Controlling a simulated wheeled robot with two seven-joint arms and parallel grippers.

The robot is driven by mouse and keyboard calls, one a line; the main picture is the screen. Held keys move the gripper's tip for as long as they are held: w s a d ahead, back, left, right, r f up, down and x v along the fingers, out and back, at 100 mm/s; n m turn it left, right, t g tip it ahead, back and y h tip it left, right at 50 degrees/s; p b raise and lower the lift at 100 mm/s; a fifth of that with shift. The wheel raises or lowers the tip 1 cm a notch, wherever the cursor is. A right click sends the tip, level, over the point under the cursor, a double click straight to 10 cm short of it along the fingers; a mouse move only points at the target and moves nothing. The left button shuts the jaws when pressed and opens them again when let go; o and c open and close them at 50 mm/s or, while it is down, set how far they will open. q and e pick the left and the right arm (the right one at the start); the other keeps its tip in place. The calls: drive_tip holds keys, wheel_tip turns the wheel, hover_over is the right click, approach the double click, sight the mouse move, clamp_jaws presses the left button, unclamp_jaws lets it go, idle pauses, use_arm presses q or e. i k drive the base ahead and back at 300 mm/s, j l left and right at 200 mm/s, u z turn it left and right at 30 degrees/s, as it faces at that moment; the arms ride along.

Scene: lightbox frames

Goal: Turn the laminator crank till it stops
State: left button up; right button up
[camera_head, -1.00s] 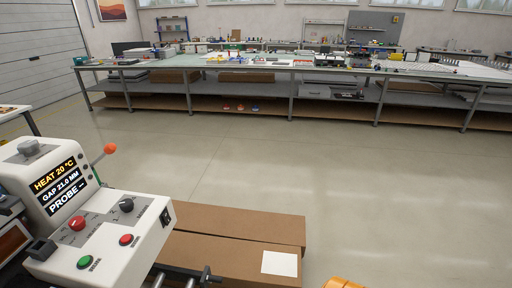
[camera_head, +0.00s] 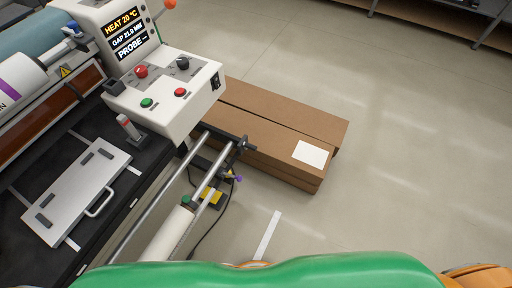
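The laminator's white control box (camera_head: 170,95) stands at the upper left in the head view. Its display (camera_head: 126,33) reads HEAT 20 °C, GAP 21.0 MM and PROBE with a dash. Behind the display, an orange-red ball knob (camera_head: 169,4) is cut by the top edge; it may be the crank's handle, but I cannot tell. The dark laminator bed (camera_head: 112,125) lies to the left with a brown-red strip and rollers. Neither of my grippers shows.
A white plate with a handle (camera_head: 73,190) lies on the black bed. Metal rails (camera_head: 165,192) and a white roll (camera_head: 168,238) stick out toward me. Brown cardboard boxes (camera_head: 270,120) lie on the floor behind the rails. The floor (camera_head: 400,130) to the right is clear.

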sight(246, 145)
drive_tip(key=i+l+u, duration=0.1)
drive_tip(key=u, duration=0.25)
drive_tip(key=i+l+u, duration=0.2)
drive_tip(key=u, duration=0.2)
drive_tip(key=i+l, duration=0.05)
